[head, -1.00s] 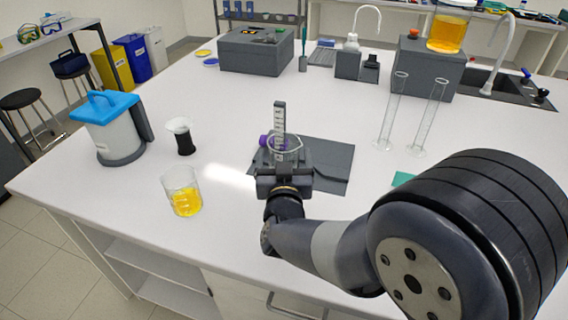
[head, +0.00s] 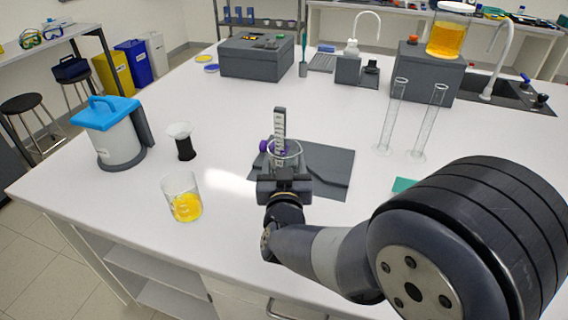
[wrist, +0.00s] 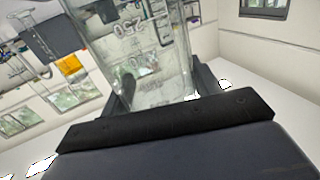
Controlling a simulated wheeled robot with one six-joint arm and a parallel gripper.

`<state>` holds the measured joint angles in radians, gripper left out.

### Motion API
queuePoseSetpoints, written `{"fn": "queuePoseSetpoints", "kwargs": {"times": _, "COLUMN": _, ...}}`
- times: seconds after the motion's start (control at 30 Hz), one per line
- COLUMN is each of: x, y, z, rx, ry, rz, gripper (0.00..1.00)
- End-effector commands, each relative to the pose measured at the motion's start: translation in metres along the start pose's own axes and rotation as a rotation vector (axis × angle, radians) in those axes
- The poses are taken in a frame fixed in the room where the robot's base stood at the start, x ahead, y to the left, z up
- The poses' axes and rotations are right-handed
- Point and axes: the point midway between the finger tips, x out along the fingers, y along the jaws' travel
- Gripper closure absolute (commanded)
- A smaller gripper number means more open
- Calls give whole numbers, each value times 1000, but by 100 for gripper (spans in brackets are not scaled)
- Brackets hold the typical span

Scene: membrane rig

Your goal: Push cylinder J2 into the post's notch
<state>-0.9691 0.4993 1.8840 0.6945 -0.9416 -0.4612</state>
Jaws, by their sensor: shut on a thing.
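A clear graduated glass vessel (head: 289,158), apparently cylinder J2, stands upright in my gripper (head: 284,180). I cannot read a J2 label. In the wrist view the glass (wrist: 140,50) fills the space between the two fingers, and its printed scale shows. The grey post (head: 280,122) with a pale scale strip rises just behind the glass in the head view. A purple knob (head: 264,146) is at the post's left side. The post's notch is hidden by the glass and gripper, so I cannot tell whether the glass sits in it.
The grey base plate (head: 335,165) extends right of the post. A beaker of yellow liquid (head: 184,205) and a black-bodied vessel (head: 184,146) stand at left, near a blue-lidded container (head: 115,140). Two tall glass cylinders (head: 390,120) (head: 426,125) stand right. The tabletop between is clear.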

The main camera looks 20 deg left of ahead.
Motion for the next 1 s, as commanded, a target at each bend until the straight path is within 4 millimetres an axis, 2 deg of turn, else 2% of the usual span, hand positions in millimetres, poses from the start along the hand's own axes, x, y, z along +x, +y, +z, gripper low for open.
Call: {"fn": "queuePoseSetpoints", "kwargs": {"times": 1.0, "x": 54, "y": 18, "z": 1, "rx": 0, "ry": 1, "rz": 1, "gripper": 72}}
